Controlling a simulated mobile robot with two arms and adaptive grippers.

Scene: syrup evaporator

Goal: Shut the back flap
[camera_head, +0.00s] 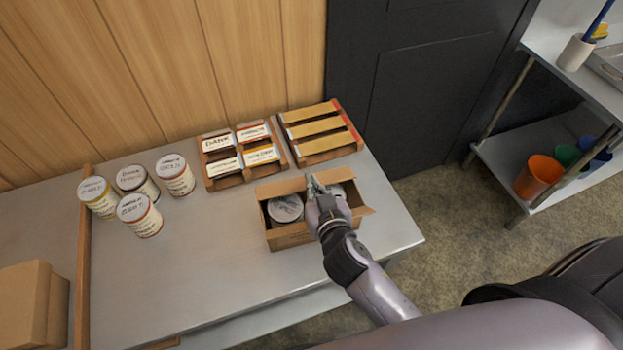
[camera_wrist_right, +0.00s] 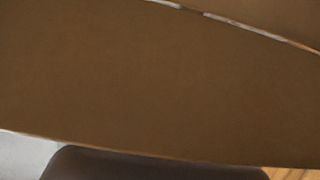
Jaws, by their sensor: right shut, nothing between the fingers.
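An open cardboard box (camera_head: 290,240) stands on the metal table, with cans inside; a can lid (camera_head: 285,208) shows in its left half. The back flap (camera_head: 280,187) appears raised along the far edge. Another flap (camera_head: 359,209) sticks out at the right end. My right gripper (camera_head: 316,184) is shut and empty, over the box near the back flap; contact cannot be told. In the right wrist view, brown cardboard (camera_wrist_right: 150,85) fills most of the picture, very close. My right arm hides part of the box's right half. My left gripper is out of view.
Several labelled cans (camera_head: 140,212) stand at the left of the metal table (camera_head: 200,285). Two wooden racks, one with labelled packs (camera_head: 240,158) and one with tan bars (camera_head: 318,128), lie behind the box. A closed carton (camera_head: 25,300) is at far left. Table front-left is clear.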

